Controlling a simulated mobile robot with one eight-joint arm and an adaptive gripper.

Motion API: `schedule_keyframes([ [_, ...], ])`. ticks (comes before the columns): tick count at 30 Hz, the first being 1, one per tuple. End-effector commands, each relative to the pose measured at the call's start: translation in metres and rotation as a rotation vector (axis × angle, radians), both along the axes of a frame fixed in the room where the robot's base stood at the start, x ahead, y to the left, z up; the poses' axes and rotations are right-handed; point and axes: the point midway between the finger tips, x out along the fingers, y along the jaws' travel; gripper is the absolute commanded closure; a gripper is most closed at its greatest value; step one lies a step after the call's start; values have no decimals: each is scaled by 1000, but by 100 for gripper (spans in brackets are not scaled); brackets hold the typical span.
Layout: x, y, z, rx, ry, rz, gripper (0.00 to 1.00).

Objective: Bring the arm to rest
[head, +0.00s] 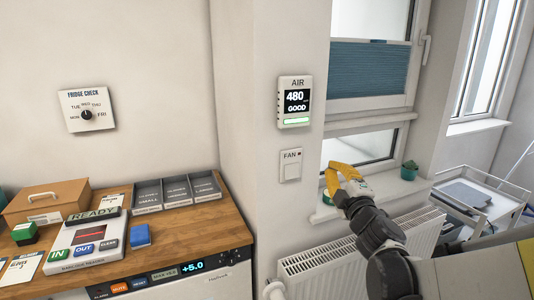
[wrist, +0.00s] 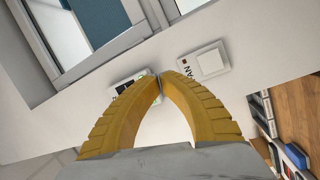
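My arm reaches up from the lower right in the head view. My gripper (head: 331,180) is in front of the window sill, right of and a little below the fan switch (head: 291,165). In the wrist view the two yellow fingers of my gripper (wrist: 160,78) curve together and their tips meet. Nothing shows between them, so it is shut and empty. The wrist view also shows the fan switch (wrist: 208,62) to the right of the fingertips, with part of the air monitor (wrist: 124,87) behind the fingers.
The air monitor (head: 296,101) reads 480, GOOD. A radiator (head: 350,250) is below the sill, close to my arm. A small plant pot (head: 409,171) stands on the sill. A white trolley (head: 490,205) is at the right. The wooden counter (head: 185,232) at left holds several items.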

Motion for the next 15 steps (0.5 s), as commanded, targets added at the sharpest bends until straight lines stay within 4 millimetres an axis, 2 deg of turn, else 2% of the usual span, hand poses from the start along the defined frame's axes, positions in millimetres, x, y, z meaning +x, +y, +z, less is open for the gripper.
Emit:
schedule_keyframes([
  [2, -24, -16, 12, 165, 57, -103, 100],
  [4, -48, -30, 9, 323, 127, -194, 100],
  [8, -105, -38, -20, 608, 300, -345, 100],
  [11, -159, -27, -56, 809, 468, -440, 100],
  [15, -234, 5, -106, 1029, 711, -531, 100],
])
